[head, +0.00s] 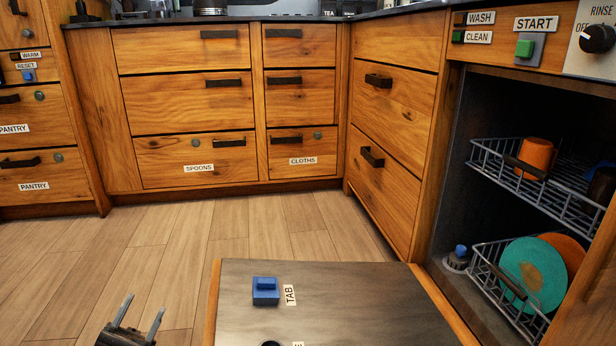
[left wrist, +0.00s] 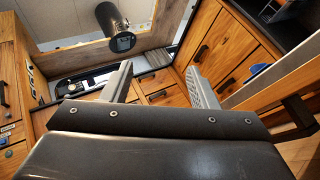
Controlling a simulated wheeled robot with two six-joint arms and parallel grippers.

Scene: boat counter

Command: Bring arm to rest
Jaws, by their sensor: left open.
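My left gripper (head: 137,318) shows at the bottom left of the head view, over the wooden floor. Its two light grey fingers are spread apart with nothing between them. In the left wrist view the gripper (left wrist: 160,82) is also open and empty, its fingers pointing toward the cabinets and the upper fittings. My right gripper is not in either view.
An open dishwasher stands at the right, with an upper rack (head: 484,160) and a lower rack (head: 488,262). Its lowered door (head: 350,300) carries a blue tab (head: 265,291) and juts into the floor space. Floor (head: 150,240) left of the door is clear. Drawers line the back.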

